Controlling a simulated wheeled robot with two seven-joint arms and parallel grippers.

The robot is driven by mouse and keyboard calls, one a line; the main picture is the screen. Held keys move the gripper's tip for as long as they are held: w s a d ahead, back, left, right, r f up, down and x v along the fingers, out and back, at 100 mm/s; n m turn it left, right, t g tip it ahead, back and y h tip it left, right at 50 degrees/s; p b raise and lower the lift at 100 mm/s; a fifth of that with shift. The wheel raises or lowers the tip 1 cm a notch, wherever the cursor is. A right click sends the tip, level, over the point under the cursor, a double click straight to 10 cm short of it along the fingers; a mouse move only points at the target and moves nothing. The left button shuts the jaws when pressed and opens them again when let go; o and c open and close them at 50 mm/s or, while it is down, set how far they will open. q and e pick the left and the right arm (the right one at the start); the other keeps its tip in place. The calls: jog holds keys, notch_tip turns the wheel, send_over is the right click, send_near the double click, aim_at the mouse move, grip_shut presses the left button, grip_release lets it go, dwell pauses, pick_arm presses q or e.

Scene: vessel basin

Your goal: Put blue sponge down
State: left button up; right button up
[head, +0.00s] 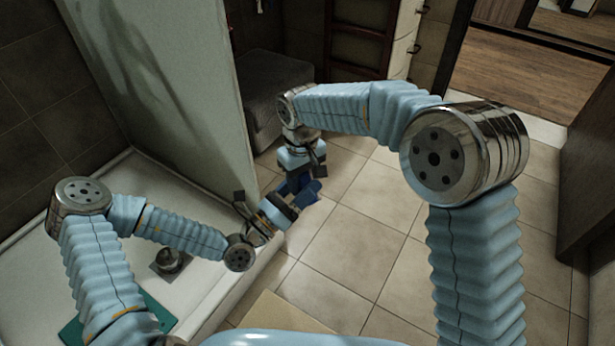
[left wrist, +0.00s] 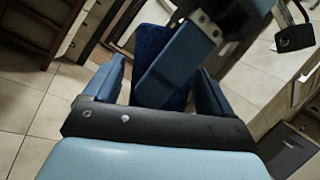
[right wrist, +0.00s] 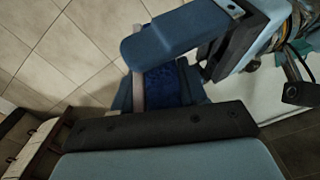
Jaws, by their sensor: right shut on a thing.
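The blue sponge (right wrist: 168,85) is dark blue and speckled, and sits between the fingers of my right gripper (right wrist: 160,88), which is shut on it. In the left wrist view the sponge (left wrist: 158,45) shows partly behind a blue finger of my right gripper. In the head view my right gripper (head: 298,182) points down above the floor tiles beside the shower tray, and the sponge is mostly hidden. My left gripper (head: 306,194) is right beside it. Its fingers (left wrist: 160,85) are spread apart, with a right finger and the sponge in view between them. I cannot tell whether they touch.
A white shower tray (head: 215,292) with a raised rim lies at left, holding a dark metal object (head: 171,262) and a green item (head: 155,312). A tall panel (head: 165,85) rises from its edge. A grey stool (head: 270,85) stands behind. Tiled floor (head: 360,235) at right is clear.

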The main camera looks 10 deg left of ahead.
pick_arm(q)
jog(key=shift+o, duration=0.5)
pick_arm(e)
jog(key=shift+w+d, duration=0.1)
